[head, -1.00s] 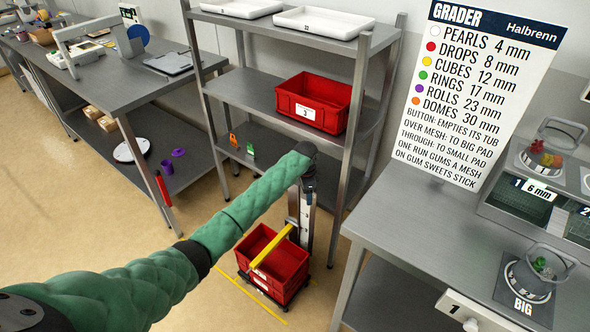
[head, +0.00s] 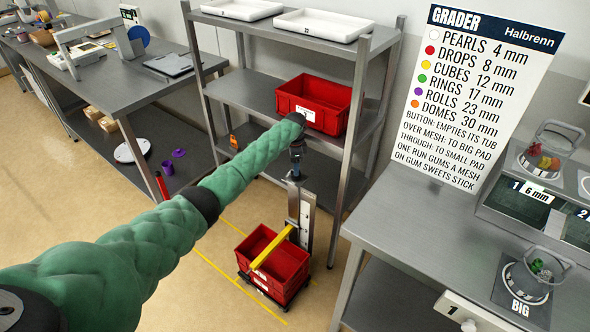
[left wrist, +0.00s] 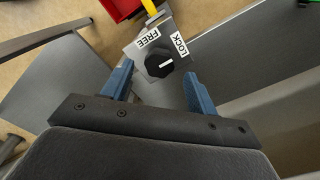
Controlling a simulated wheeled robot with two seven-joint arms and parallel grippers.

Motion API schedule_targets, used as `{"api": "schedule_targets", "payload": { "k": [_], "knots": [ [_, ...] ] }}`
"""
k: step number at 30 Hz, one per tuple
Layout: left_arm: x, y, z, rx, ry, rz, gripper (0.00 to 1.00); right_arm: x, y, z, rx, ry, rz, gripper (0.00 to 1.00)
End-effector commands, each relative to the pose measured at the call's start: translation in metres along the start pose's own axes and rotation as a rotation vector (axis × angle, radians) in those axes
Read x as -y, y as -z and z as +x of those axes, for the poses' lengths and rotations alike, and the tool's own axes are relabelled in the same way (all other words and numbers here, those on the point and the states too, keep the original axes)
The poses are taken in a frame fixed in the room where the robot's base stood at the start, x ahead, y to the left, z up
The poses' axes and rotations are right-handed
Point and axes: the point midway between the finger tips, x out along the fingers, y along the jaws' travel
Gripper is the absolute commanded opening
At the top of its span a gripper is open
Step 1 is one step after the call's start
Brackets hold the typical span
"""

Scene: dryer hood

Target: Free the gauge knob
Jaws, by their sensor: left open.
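The gauge knob (left wrist: 160,64) is black and round with a white pointer mark, on a grey plate with FREE and LOCK labels in the left wrist view. Its mark points to the right, nearer the LOCK side than FREE. My left gripper (left wrist: 159,72) is open, its blue fingers spread on either side of the knob in the picture; contact is not visible. In the head view, my left gripper (head: 296,172) points down over the upright gauge post (head: 304,215). The knob is not clear there. My right gripper is not in view.
A shelf rack (head: 357,110) rises close behind.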

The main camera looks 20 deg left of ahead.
Motion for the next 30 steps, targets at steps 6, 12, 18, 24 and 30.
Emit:
{"api": "schedule_targets", "payload": {
  "k": [6,12,18,24,30],
  "knots": [
    [0.000,0.000,0.025,0.001,-0.001,-0.002,0.59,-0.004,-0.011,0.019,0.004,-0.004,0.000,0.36],
    [0.000,0.000,0.035,0.000,0.001,-0.001,0.59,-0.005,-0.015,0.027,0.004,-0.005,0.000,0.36],
    [0.000,0.000,0.035,0.000,0.001,0.000,0.59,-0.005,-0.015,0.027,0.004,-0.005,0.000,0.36],
    [0.000,0.000,0.035,0.000,0.001,-0.001,0.25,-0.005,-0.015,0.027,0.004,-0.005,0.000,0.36],
    [0.000,0.000,0.035,0.000,0.001,-0.003,0.14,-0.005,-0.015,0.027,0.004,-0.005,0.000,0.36]
  ]
}}
